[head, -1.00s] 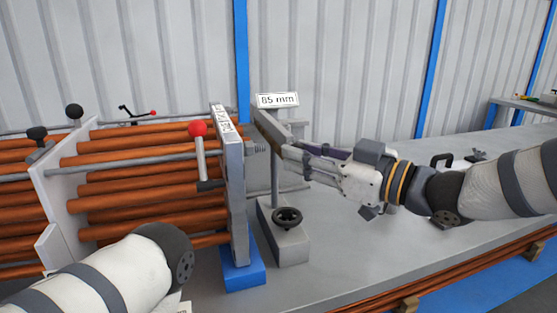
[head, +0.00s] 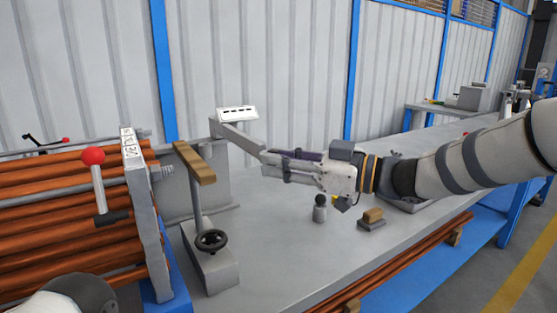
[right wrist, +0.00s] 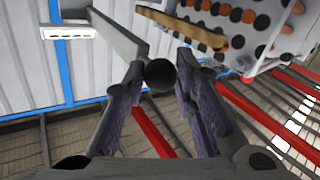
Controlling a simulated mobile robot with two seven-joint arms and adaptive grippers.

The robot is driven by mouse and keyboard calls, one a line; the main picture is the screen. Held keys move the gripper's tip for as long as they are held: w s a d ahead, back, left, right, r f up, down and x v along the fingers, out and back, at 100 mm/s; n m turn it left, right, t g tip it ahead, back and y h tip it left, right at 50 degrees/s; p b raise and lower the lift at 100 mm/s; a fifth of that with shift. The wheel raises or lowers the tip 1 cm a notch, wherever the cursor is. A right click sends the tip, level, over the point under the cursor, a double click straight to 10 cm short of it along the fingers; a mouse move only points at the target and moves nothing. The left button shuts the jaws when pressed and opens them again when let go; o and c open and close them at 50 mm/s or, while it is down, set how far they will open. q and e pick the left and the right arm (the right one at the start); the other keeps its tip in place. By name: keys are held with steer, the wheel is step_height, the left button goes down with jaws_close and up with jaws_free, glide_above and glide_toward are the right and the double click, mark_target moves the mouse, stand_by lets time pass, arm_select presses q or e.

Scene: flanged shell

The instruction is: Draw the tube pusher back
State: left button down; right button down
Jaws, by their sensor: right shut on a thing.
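The tube pusher looks to be the grey bar (head: 240,138) with a small display (head: 237,113) above its far end; the display shows dashes. My right gripper (head: 268,160) is shut at the bar's near end. In the right wrist view, a dark round knob (right wrist: 160,75) sits between its fingers, and the grey bar (right wrist: 112,32) runs up left. The bar stands apart, to the right of a tan bar (head: 195,163) on a post with a handwheel (head: 211,240). Copper-coloured tubes (head: 50,215) run left from a grey flange plate (head: 145,215). My left gripper is out of view.
A red-knobbed lever (head: 94,157) stands before the tubes. A small dark-topped peg (head: 320,210) and a tan-topped block (head: 372,217) stand on the grey bench (head: 290,255) below my right arm. More tubes lie below the bench's front edge.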

steer(key=c, duration=1.3)
jaws_free()
steer(key=shift+w+d, duration=0.15)
steer(key=shift+d, duration=0.1)
steer(key=v, duration=1.2)
steer(key=shift+f, duration=0.1)
